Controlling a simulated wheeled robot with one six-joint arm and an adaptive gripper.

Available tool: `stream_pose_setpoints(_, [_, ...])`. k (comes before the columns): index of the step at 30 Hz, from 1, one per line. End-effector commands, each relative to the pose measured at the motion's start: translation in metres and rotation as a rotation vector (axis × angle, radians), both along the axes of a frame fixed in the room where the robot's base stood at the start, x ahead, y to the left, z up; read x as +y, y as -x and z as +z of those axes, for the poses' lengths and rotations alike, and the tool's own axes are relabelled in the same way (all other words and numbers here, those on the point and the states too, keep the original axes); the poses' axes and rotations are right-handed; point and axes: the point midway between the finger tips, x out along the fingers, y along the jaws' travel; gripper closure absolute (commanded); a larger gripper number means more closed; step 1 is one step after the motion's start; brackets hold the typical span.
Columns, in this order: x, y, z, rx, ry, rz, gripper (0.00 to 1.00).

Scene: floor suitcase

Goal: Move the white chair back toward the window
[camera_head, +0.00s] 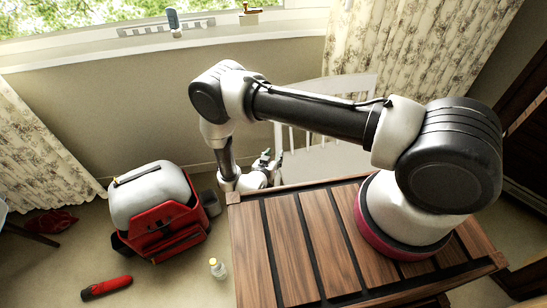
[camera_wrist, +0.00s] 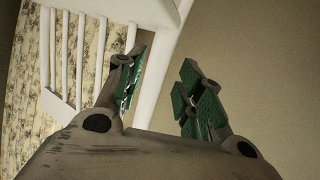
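The white chair (camera_head: 332,161) stands behind my wooden-topped base in the head view, partly hidden by my arm. Its slatted back faces the window wall. In the wrist view a white post and slats of the chair (camera_wrist: 66,60) fill the upper left. My gripper (camera_head: 269,161) is low at the chair's left side in the head view. In the wrist view my gripper (camera_wrist: 158,82) is open, with green pads apart. The white post passes behind the left finger and partly shows between the fingers; I cannot tell whether they touch. The window (camera_head: 70,17) is at the top left.
A red suitcase or bag with a grey top (camera_head: 165,215) stands on the floor at left. A red cylinder (camera_head: 106,287) and a small bottle (camera_head: 217,268) lie or stand nearby. Patterned curtains (camera_head: 415,60) hang at the wall. Some floor between wall and chair is hidden.

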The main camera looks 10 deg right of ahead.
Motion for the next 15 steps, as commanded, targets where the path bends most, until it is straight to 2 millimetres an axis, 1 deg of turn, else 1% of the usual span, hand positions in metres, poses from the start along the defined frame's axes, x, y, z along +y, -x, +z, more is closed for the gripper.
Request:
stream_pose_setpoints(5, [-0.007,-0.011,-0.005,0.001,-0.001,-0.001,0.63])
stream_pose_setpoints(15, [-0.03,-0.051,-0.024,-0.001,-0.002,-0.003,0.63])
